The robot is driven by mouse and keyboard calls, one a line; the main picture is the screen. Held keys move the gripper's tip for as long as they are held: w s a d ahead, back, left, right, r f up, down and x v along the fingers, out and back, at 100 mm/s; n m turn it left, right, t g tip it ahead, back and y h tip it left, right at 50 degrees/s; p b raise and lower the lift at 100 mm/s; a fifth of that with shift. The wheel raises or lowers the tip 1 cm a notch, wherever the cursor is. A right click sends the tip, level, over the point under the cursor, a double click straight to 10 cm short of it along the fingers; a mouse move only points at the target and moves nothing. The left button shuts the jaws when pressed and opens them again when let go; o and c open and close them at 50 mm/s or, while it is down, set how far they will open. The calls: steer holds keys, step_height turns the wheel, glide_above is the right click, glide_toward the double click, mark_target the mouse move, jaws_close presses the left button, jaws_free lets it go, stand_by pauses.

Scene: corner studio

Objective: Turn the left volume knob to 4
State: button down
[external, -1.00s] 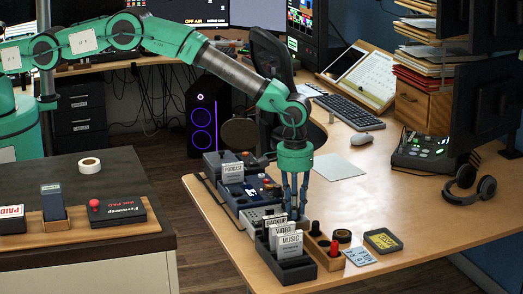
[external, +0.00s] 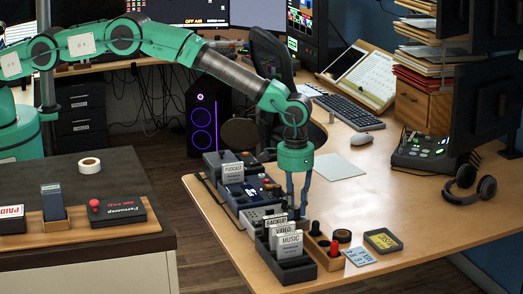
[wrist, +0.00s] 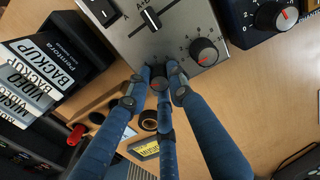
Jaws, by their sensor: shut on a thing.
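A silver-grey panel (wrist: 120,35) with a switch, a crossfader-like slider and two dark knobs fills the top of the wrist view. The left volume knob (wrist: 159,84) sits at the panel's lower edge, between my fingers; a red mark shows on it, but its scale is mostly hidden. The right knob (wrist: 203,51) is free, with numbers around it and a red pointer. My gripper (wrist: 163,80) has blue fingers closed around the left knob.
A dark holder with upright cards (external: 290,245) stands close in front of my fingers. A blue device (wrist: 265,18) with its own knob adjoins the panel. A wooden tray with black and red pieces (external: 335,246) stands to the right.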

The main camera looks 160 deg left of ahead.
mark_target(296, 207)
steer(key=m+b, duration=0.2)
steer(key=m, duration=0.2)
steer(key=shift+m, duration=0.3)
steer(key=m+b, duration=0.1)
steer(key=m, duration=0.3)
steer(key=shift+a+r, duration=0.1)
steer(key=c, duration=1.5)
jaws_free()
steer(key=shift+c, duration=0.2)
steer(key=shift+r, duration=0.1)
step_height(296, 207, up, 12)
